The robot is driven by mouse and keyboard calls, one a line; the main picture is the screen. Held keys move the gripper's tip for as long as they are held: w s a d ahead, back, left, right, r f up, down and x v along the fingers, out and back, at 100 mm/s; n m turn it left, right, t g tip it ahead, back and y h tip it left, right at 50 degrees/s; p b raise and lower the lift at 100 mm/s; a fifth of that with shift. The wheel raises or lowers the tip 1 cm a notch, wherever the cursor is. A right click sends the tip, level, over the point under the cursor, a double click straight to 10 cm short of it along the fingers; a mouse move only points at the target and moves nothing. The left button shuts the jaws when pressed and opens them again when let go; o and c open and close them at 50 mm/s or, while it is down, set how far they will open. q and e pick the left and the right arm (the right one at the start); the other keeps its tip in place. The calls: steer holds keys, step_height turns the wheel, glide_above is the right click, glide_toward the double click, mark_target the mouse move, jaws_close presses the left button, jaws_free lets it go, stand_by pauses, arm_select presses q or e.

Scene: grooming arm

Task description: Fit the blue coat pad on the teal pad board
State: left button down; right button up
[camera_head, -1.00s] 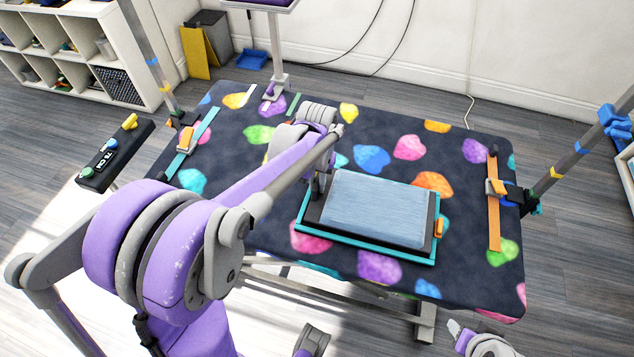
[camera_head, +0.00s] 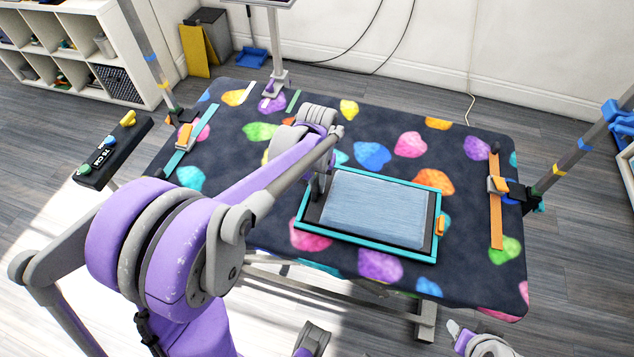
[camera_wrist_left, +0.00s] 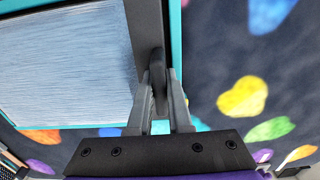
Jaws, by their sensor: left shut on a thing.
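The blue coat pad (camera_head: 375,208) is a flat light-blue rectangle with dark end strips. It lies within the outline of the teal pad board (camera_head: 365,245), whose teal rim shows along the back, front and right. I cannot tell whether the pad is fully down inside the rim. My left gripper (camera_head: 317,186) is at the pad's left end. In the left wrist view my left gripper (camera_wrist_left: 159,88) is shut on a dark grip on the pad's end strip (camera_wrist_left: 147,35). Part of my right gripper (camera_head: 456,330) shows at the bottom edge, its jaws unclear.
The board lies on a dark table (camera_head: 300,245) with bright colored patches. An orange strip (camera_head: 495,215) with a clamp is at the right, a teal strip (camera_head: 188,145) at the left. Posts stand at both sides. A control box (camera_head: 112,150) is left of the table.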

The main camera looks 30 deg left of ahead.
stand_by(0.4)
arm_select(q)
steer(key=c, duration=0.8)
jaws_free()
steer(key=shift+o, duration=0.2)
step_height(320, 180, up, 11)
steer(key=shift+f+p, duration=0.1)
steer(key=shift+p, duration=0.6)
